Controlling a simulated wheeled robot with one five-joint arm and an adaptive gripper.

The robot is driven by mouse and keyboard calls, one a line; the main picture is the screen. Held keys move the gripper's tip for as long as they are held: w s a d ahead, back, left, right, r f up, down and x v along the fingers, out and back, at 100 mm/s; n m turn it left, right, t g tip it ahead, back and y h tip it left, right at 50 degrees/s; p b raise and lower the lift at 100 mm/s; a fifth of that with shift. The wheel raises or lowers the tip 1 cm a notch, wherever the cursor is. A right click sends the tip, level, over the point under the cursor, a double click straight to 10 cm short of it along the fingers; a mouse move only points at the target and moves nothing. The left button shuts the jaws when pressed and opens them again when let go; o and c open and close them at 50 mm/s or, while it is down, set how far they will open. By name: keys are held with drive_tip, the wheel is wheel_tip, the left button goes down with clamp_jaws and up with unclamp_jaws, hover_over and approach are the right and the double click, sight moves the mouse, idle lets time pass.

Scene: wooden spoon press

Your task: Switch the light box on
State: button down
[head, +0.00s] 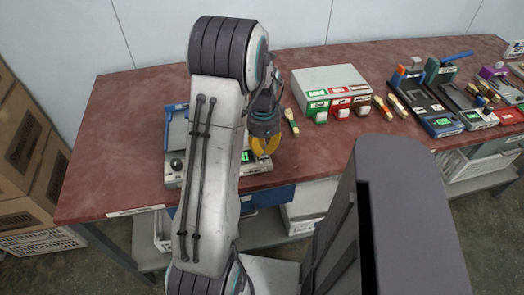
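A pale grey box (328,76) stands at the back middle of the red table, with green (317,106), red (340,103) and brown (361,101) labelled blocks along its front. A grey device (174,170) with a blue part, a dark knob and a lit green display sits at the left, mostly hidden behind my arm. No readable label tells me which of these is the light box. My gripper (264,146), with yellow fingertips, points down over the right side of the grey device. I cannot tell whether it touches it, or whether its fingers are open.
Small wooden spoon-like pieces (291,121) lie beside the pale box. Several devices with displays (441,124) crowd the table's right side. The table (115,140) is bare at the far left. Cardboard boxes (22,150) stand left of it; crates sit below.

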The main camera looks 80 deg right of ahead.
sight(263, 154)
drive_tip(key=shift+f+b, duration=0.65)
drive_tip(key=shift+f, duration=0.25)
idle(0.3)
drive_tip(key=shift+r, duration=0.1)
drive_tip(key=shift+r+p, duration=2.65)
drive_tip(key=shift+r, duration=0.8)
